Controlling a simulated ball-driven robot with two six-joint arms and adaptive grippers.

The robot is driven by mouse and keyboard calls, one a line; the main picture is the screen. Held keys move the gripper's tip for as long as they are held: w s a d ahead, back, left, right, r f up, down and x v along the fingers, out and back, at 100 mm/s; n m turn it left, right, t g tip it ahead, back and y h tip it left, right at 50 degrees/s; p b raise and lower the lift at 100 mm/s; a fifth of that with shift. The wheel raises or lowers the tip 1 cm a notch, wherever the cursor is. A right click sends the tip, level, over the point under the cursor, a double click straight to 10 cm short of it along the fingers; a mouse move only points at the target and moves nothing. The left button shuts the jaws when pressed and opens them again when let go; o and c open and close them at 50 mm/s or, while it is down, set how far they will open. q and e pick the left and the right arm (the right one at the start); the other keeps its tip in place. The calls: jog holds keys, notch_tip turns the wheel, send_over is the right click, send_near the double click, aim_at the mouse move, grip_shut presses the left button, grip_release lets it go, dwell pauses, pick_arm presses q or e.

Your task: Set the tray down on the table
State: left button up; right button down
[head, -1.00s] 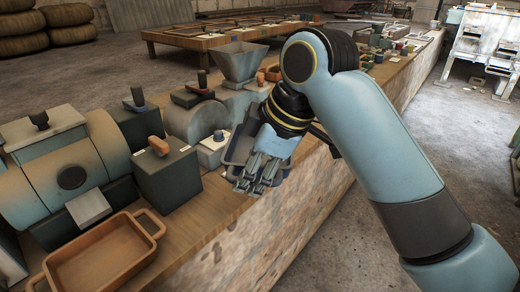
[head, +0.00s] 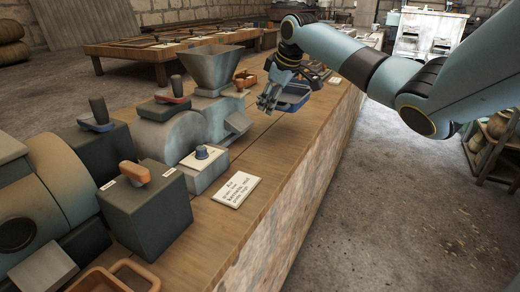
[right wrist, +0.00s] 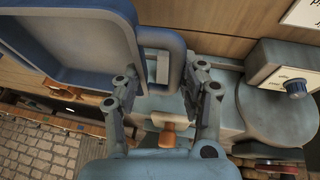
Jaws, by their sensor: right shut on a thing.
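A dark blue tray (head: 293,98) with raised walls is in the head view, over the far part of the wooden bench top (head: 262,150). My right gripper (head: 268,101) is shut on it at its near side. In the right wrist view the tray (right wrist: 72,72) fills the upper left, and its loop handle (right wrist: 176,62) lies between the fingers of my right gripper (right wrist: 164,98). I cannot tell whether the tray's bottom touches the bench. Its inside is partly hidden in the head view. My left gripper is not in view.
A grey hopper machine (head: 212,68) and a small orange-brown tray (head: 245,78) stand left of the blue tray. A small switch box (head: 204,166) and a white note card (head: 236,189) are nearer. Bench top right of the card is clear. A terracotta tray (head: 98,281) is at bottom left.

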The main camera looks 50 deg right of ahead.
jog(key=s+a+f, duration=0.1)
jog(key=a+f, duration=0.1)
jog(key=a, duration=0.1)
jog(key=s+a+f, duration=0.1)
jog(key=a+f, duration=0.1)
jog(key=a, duration=0.2)
jog(key=s+a+f, duration=0.1)
jog(key=a+f, duration=0.1)
jog(key=a, duration=0.1)
jog(key=shift+a+f, duration=0.25)
jog(key=shift+a, duration=0.05)
notch_tip(320, 180, down, 4)
jog(key=shift+f+b, duration=0.1)
jog(key=shift+b, duration=0.25)
jog(key=c, duration=0.7)
grip_release()
jog(key=shift+c, duration=0.2)
jog(key=p+v, duration=0.3)
jog(key=v, duration=0.9)
